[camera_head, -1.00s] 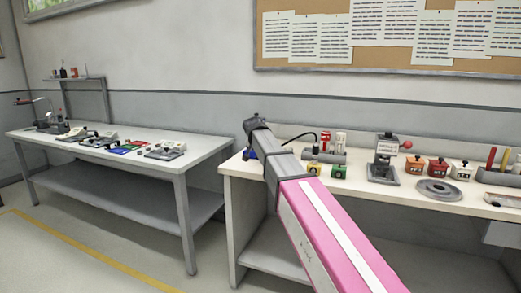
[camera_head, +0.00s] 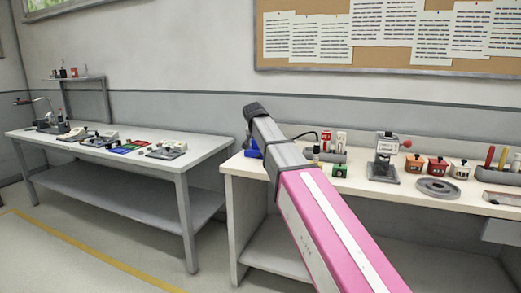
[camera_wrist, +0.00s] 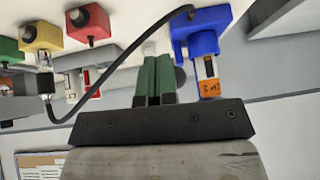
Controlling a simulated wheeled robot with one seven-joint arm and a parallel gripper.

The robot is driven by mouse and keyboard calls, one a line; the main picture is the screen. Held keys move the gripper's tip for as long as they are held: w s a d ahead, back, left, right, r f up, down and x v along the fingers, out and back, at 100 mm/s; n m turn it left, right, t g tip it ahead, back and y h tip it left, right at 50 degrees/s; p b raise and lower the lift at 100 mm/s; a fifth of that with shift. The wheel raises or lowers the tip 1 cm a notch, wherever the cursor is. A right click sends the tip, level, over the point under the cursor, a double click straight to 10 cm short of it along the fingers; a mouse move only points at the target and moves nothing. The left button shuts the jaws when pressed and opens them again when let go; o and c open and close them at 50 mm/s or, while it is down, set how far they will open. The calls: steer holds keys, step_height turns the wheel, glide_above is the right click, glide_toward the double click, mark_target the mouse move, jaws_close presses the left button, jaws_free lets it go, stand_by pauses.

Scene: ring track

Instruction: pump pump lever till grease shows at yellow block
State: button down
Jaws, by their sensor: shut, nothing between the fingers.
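A blue pump block (camera_wrist: 197,32) shows at the top right of the wrist view. A lever-like part with an orange end (camera_wrist: 210,89) sticks out from it. Part of the blue block also shows beside my arm in the head view (camera_head: 251,149). My gripper (camera_wrist: 153,62) has green fingers, shut together and empty. In the picture it is just left of the orange-ended part, apart from it. The yellow block (camera_wrist: 40,33) stands at the upper left of the wrist view, between a green and a red block. I cannot make out grease on it.
A black hose (camera_wrist: 110,56) curves from the blue block to the left, past my gripper. A green block (camera_head: 340,171), a red block (camera_wrist: 88,24) and a grey press (camera_head: 384,160) stand on the bench. A second table (camera_head: 75,150) stands left.

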steer(key=v, duration=0.6)
steer(key=shift+s+r, duration=0.2)
steer(key=shift+s, duration=0.15)
steer(key=shift+a, duration=0.1)
stand_by(0.7)
